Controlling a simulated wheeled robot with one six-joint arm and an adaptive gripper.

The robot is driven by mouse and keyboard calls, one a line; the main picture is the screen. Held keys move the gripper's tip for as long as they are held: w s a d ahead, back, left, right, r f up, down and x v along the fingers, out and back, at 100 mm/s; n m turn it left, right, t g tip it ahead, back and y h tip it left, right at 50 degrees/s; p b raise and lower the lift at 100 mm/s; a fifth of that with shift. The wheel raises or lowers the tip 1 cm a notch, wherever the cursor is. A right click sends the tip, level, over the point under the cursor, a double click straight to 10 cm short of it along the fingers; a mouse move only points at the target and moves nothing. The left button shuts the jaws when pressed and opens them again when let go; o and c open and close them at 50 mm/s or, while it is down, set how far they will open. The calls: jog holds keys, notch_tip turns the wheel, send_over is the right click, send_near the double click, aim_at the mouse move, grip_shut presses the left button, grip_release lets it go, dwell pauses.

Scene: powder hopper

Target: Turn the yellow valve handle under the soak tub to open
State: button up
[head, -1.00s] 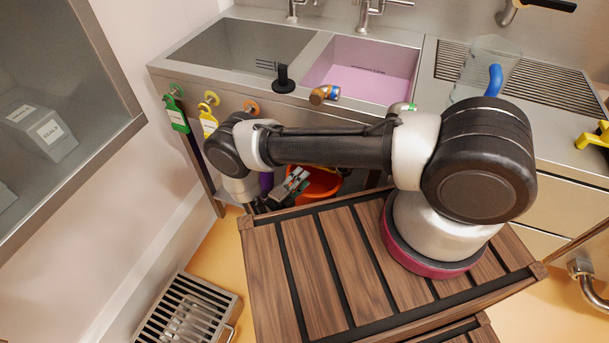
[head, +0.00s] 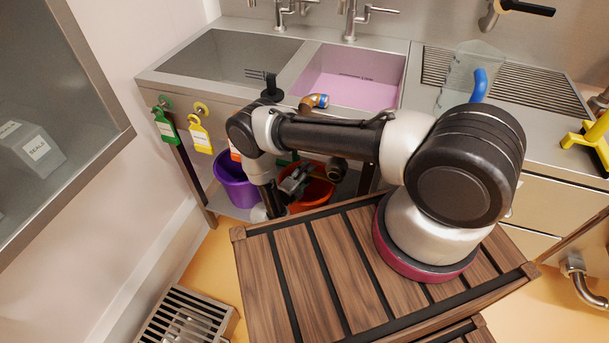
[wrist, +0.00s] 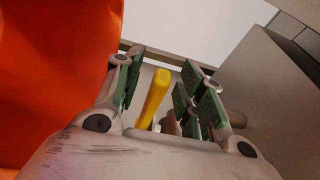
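The yellow valve handle (wrist: 154,98) shows in the wrist view as a slim bar between my two fingers. I cannot tell whether they touch it. My gripper (wrist: 165,85) has green-padded fingers, spread apart. In the head view my gripper (head: 297,180) is low under the sink bench, in front of the orange bucket (head: 315,197); the yellow handle is hidden there. Above are a grey empty-looking basin (head: 225,58) and a basin with pink liquid (head: 362,88). I cannot tell from the pictures which is the soak tub.
The orange bucket (wrist: 60,70) fills the left of the wrist view, close to my left finger. A purple bucket (head: 236,185) stands left of my gripper. Green (head: 165,128) and yellow (head: 200,135) tags hang on the bench front. A grey panel (wrist: 265,95) is at right.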

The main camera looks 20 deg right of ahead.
aim_at(313, 177)
jog(key=c, duration=0.9)
jog(key=shift+o, duration=0.2)
jog(key=shift+s+a, duration=0.3)
jog(key=shift+s, duration=0.35)
jog(key=shift+s+a, duration=0.3)
jog(key=shift+s, duration=0.4)
jog(key=shift+s+a, duration=0.15)
jog(key=shift+s, duration=0.5)
jog(key=shift+s+a, duration=0.15)
jog(key=shift+s, duration=0.45)
